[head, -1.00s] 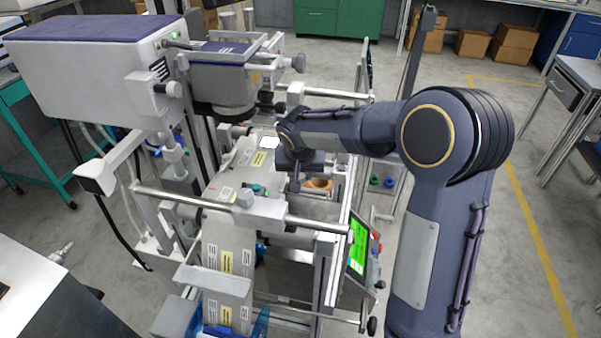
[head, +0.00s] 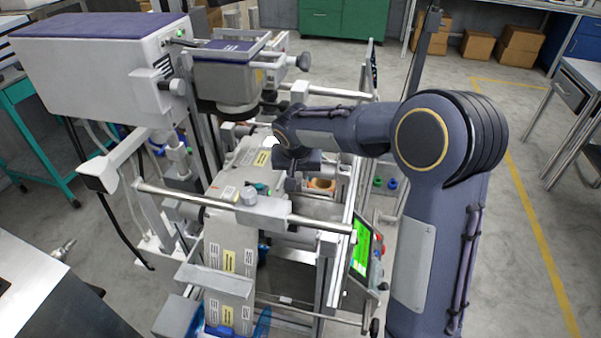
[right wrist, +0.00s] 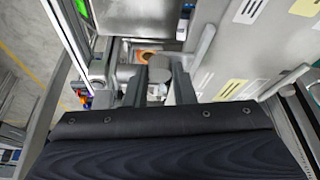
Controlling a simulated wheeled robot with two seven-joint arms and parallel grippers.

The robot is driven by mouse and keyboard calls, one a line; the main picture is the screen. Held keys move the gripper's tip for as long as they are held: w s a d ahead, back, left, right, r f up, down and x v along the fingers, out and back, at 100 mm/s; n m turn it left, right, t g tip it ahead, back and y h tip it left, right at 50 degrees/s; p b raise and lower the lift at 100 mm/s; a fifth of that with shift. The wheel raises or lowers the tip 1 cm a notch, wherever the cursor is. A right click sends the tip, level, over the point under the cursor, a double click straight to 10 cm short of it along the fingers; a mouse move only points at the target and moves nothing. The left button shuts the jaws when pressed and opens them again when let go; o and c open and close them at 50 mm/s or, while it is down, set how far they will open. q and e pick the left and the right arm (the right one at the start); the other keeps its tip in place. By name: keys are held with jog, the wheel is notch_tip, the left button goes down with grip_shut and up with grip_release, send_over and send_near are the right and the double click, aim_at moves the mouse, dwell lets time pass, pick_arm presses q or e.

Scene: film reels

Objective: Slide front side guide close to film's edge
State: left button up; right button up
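The film (head: 228,250), a pale web with white and yellow labels, runs through the machine; its labelled surface (right wrist: 235,65) fills the upper right of the right wrist view. My right gripper (head: 293,186) points down just right of the film's edge in the head view. In the right wrist view its two fingers (right wrist: 158,86) stand apart, with a grey rounded part (right wrist: 158,74) showing between them. I cannot tell whether they touch it, or whether it belongs to the front side guide. My forearm and hand hide part of that side. My left gripper is out of view.
A crossbar (head: 165,198) with a clamp knob spans the film in front of my gripper. The printer head (head: 225,90) stands behind and left. A green touchscreen (head: 360,248) is at the machine's right. Open floor lies further right.

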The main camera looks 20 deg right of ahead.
jog(key=shift+o, duration=0.9)
jog(key=v, duration=0.7)
jog(key=shift+r, duration=0.4)
jog(key=shift+s, duration=0.1)
